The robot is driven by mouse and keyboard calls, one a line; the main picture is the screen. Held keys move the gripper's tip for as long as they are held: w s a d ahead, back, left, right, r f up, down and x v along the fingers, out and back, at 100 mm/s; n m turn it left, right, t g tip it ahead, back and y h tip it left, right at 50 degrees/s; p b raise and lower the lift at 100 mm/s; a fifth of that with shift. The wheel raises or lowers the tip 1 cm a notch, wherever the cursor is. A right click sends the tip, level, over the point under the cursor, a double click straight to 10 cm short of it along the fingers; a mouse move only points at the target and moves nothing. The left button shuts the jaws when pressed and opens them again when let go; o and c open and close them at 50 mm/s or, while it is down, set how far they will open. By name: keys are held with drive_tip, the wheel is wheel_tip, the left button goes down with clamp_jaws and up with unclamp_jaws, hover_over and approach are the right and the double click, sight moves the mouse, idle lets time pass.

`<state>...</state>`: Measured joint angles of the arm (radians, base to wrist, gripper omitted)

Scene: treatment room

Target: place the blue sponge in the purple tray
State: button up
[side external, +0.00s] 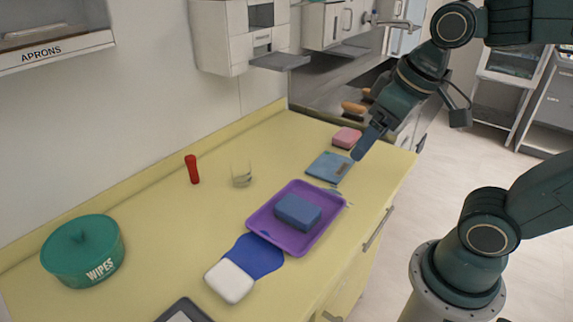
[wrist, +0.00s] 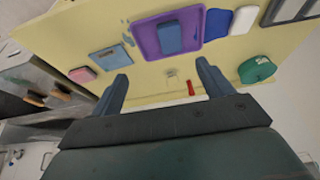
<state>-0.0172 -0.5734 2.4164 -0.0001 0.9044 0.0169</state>
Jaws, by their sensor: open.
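The blue sponge (side external: 298,211) lies flat inside the purple tray (side external: 258,217), near its middle. In the wrist view the sponge (wrist: 170,38) also sits within the rim of the tray (wrist: 147,46). My gripper (side external: 359,153) is raised over the far right part of the counter, beyond the tray and apart from the sponge. In the wrist view the two fingers of my gripper (wrist: 160,75) are spread wide, with nothing between them.
A blue folder (side external: 325,165) and a pink sponge (side external: 347,137) lie beyond the tray. A blue patch (side external: 256,255) and a white block (side external: 229,281) are in front. A glass (side external: 241,175), a red object (side external: 192,169) and a green wipes tub (side external: 84,250) stand left.

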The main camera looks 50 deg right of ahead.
drive_tip(key=shift+s+d+t, duration=0.2)
drive_tip(key=shift+s+t, duration=0.3)
drive_tip(key=shift+s, duration=1.15)
